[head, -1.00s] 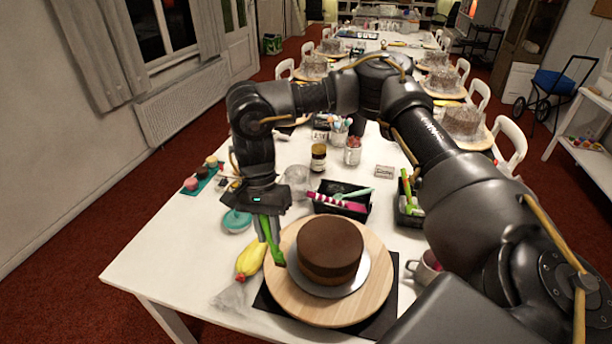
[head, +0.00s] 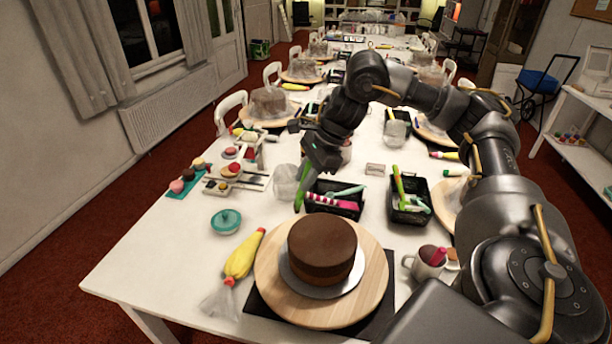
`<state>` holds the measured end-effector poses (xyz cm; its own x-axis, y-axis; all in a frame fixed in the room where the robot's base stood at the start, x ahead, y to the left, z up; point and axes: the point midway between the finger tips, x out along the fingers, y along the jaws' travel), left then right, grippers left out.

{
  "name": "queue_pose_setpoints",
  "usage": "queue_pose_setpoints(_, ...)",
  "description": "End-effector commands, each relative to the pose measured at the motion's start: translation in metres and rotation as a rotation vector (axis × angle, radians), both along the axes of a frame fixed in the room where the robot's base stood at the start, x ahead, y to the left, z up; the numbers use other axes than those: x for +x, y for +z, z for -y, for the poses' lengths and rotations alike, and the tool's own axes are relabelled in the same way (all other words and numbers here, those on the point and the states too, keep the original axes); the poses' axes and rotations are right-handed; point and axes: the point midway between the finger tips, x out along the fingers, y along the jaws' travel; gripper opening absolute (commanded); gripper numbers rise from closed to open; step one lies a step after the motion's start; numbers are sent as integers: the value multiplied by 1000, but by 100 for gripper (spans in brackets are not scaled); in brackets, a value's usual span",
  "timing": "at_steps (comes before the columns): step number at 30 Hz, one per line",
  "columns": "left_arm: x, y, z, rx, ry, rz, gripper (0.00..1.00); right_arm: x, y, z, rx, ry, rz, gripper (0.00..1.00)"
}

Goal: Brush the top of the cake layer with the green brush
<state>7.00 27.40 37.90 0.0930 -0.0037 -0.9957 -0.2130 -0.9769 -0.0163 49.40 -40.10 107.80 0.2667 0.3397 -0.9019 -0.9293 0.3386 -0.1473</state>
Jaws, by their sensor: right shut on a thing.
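The brown cake layer (head: 322,245) sits on a silver board on the round wooden turntable (head: 272,286) at the front of the table. Its top looks smooth and bare. My right gripper (head: 309,176) is beyond the cake, above the left end of a black tray (head: 358,214). It is shut on the green brush (head: 300,199), which hangs down and tilts to the left. The brush is apart from the cake. Whether its tip touches the tray or table I cannot tell. My left gripper is not in view.
The tray holds a pink striped piece and a teal tool. A clear cup (head: 284,183) stands to its left. A second black tray (head: 411,219), a mug (head: 426,266), a yellow piping bag (head: 243,255) and a teal dish (head: 226,221) surround the turntable. The table's left front is clear.

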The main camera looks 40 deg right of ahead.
Motion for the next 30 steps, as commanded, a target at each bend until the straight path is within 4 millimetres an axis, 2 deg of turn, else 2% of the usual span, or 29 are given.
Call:
queue_pose_setpoints(1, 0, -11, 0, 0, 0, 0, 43, 0, -12, 0, -1, 0, 0, 0)
queue_pose_setpoints(9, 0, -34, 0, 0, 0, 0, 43, 0, -40, 0, 0, 1, 0, 0)
queue_pose_setpoints(15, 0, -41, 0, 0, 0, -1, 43, 0, -47, 0, -1, 1, -1, 0)
queue_pose_setpoints(24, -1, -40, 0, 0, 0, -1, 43, 0, -48, 0, -1, 2, -1, 0)
queue_pose_setpoints(25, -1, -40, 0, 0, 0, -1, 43, 0, -48, 0, -1, 2, -1, 19)
queue_pose_setpoints(29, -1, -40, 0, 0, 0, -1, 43, 0, -48, 0, -1, 2, -1, 2)
queue_pose_setpoints(30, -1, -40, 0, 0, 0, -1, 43, 0, -48, 0, -1, 2, -1, 0)
